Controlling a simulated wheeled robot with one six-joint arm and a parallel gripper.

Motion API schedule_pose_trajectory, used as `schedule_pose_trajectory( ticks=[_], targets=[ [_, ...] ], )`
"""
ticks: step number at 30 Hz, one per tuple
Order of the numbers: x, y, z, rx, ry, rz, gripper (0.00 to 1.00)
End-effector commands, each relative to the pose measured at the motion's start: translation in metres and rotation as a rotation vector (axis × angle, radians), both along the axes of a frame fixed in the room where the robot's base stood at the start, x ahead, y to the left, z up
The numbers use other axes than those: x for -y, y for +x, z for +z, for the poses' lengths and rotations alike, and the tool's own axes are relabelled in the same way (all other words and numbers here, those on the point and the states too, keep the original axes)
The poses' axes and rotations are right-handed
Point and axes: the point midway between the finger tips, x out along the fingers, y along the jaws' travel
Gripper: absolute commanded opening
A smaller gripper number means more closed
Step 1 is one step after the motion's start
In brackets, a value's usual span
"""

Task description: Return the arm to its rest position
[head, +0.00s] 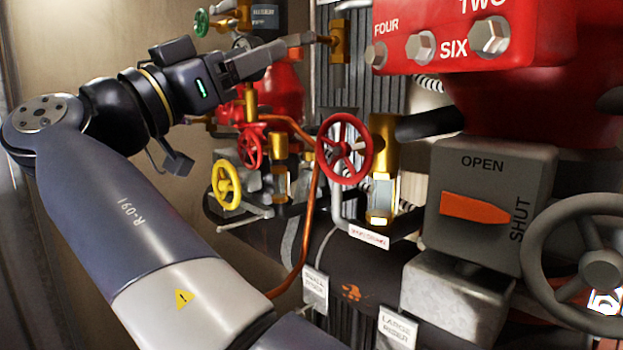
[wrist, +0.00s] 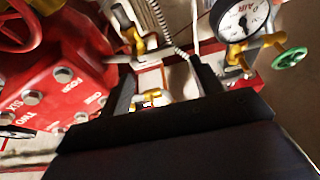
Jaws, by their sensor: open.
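My arm reaches up from the bottom of the head view and bends at the upper left. My gripper (head: 285,48) is at the top centre, in front of the pipework and left of an upright brass fitting (head: 340,55). In the wrist view my gripper (wrist: 165,88) shows two dark fingers spread apart. No held object shows between them. A small brass valve (wrist: 150,98) appears beyond the gap. I cannot tell how far the fingertips are from the fittings.
A red numbered block (head: 460,35) and a grey OPEN/SHUT box (head: 488,200) fill the right. A gauge (wrist: 240,18) and green handwheel (wrist: 289,58) are close by. Bare wall lies left.

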Motion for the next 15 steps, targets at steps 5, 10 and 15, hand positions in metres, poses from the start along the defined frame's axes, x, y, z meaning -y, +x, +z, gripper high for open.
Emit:
schedule_pose_trajectory(
  ticks=[5,10,15],
  targets=[
    [0.024,0.026,0.018,-0.001,-0.001,-0.005,0.62],
    [0.045,0.049,0.031,-0.002,-0.002,-0.004,0.62],
    [0.048,0.053,0.029,-0.041,-0.046,0.0,0.62]
  ],
)
